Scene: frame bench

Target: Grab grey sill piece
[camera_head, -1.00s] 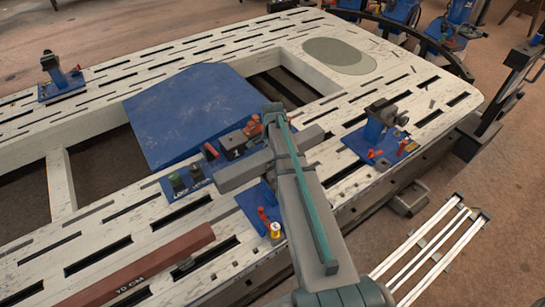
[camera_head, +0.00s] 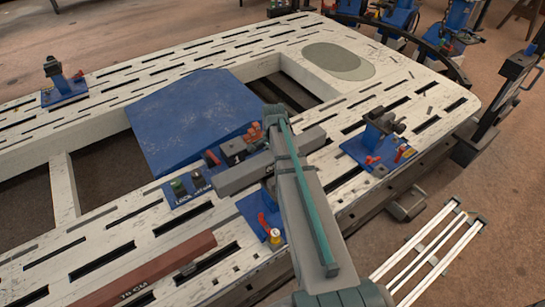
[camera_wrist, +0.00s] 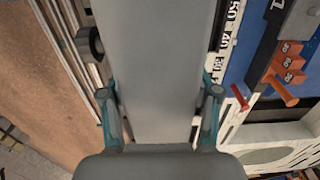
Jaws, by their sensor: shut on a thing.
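The grey sill piece (camera_head: 240,175) is a long grey bar seen in the head view, lying crosswise behind my arm above the near side of the bench. My gripper (camera_wrist: 160,93) is shut on it. In the wrist view the sill piece (camera_wrist: 158,60) is a broad grey slab running between the two teal-edged fingers, one on each side. My arm covers the middle of the bar in the head view, and the fingertips are hidden there. I cannot tell how far the bar is above the bench.
The slotted white bench (camera_head: 120,205) carries a blue sloped panel (camera_head: 190,115), a brown bar (camera_head: 150,270) at front left, and blue clamp stands (camera_head: 380,130) on the right. A white slatted frame (camera_head: 430,250) lies on the floor at right. Open brown floor surrounds it.

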